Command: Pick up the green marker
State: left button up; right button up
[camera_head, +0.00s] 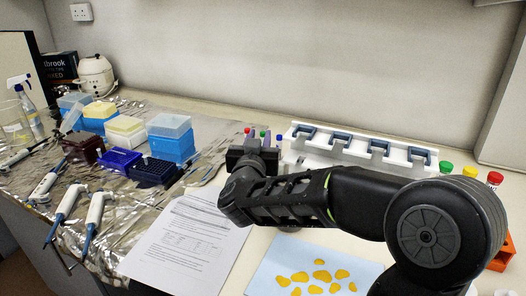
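A small cluster of markers stands upright just beyond my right gripper (254,146). It has a red top (247,131), the green marker (263,134) and a blue top (279,138). Only the upper ends show; my gripper and forearm hide the lower parts and whatever holds them. My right gripper overlaps the cluster in the picture, pointing away from me. Its fingertips are hidden, so I cannot tell whether it touches or grips the green marker. My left gripper is not in view.
A white rack (350,150) with dark clips stands right of the markers. Green (445,167), yellow (470,171) and red (495,178) caps show at the right. Tip boxes (171,140) and pipettes (95,212) lie left on foil. A printed sheet (185,245) and a blue card (262,280) lie in front.

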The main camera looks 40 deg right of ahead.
notch_tip(320, 180, down, 6)
jog(key=shift+r+b, duration=0.2)
jog(key=shift+b, duration=0.25)
jog(key=shift+w+d+r, duration=0.1)
jog(key=shift+w+d, duration=0.35)
jog(key=shift+w+d, duration=0.25)
jog(key=shift+d, duration=0.05)
jog(key=x, duration=0.5)
jog(key=shift+w+d+p, duration=0.15)
jog(key=shift+w+p, duration=0.05)
jog(key=shift+p, duration=0.15)
jog(key=shift+c, duration=0.6)
grip_shut()
